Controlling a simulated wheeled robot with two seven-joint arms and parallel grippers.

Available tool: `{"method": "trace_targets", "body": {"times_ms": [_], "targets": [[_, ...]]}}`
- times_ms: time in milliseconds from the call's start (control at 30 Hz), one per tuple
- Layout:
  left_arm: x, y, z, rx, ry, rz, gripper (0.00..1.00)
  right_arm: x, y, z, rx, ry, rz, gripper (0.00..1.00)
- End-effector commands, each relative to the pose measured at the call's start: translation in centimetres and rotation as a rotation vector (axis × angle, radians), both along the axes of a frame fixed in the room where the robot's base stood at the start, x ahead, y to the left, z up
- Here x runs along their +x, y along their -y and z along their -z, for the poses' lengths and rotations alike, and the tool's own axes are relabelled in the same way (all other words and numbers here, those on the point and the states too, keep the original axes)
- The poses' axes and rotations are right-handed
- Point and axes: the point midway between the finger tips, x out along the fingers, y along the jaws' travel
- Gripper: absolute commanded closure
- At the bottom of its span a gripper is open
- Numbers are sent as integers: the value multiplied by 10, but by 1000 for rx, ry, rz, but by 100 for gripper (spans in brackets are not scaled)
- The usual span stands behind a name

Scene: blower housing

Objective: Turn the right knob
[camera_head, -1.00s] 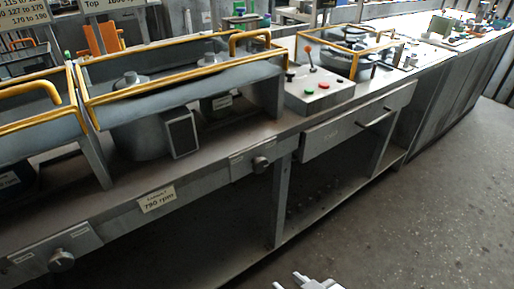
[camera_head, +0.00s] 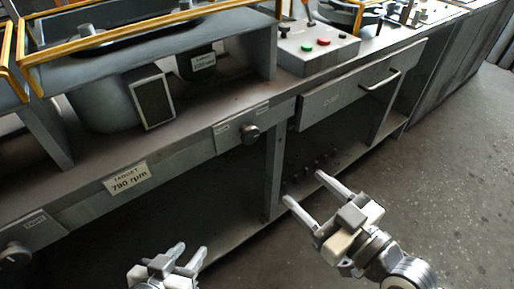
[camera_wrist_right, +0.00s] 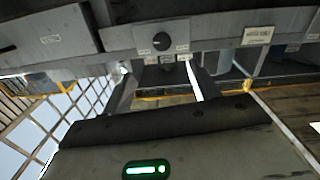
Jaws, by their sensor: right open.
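The right knob (camera_head: 249,134) is a round grey knob on a plate on the bench's front edge. It also shows as a dark round knob in the right wrist view (camera_wrist_right: 161,41), with small labels around it. My right gripper (camera_head: 304,187) is open and empty, in front of the bench, below and to the right of the knob.
A left knob (camera_head: 15,255) sits further left on the same bench edge. A target label (camera_head: 127,178) reads 790 rpm. A drawer (camera_head: 360,88) with a protruding handle is right of the right knob. A button box (camera_head: 317,48) stands above. The floor at right is clear.

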Motion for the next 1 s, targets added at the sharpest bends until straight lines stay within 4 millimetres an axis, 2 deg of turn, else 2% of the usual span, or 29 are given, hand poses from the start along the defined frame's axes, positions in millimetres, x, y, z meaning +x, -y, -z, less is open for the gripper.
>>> {"method": "trace_targets", "body": {"times_ms": [133, 267, 700, 1000], "targets": [[2, 1, -6, -10, 17, -1, 64, 9, -7, -9, 8, 43, -17, 40], [2, 1, -9, -11, 17, -2, 64, 27, -20, -10, 11, 42, -15, 40], [2, 1, -8, -11, 11, -4, 64, 102, -75, -8, 9, 37, -15, 40], [3, 1, -7, -12, 12, -4, 64, 127, -93, -7, 7, 35, -16, 40]]}}
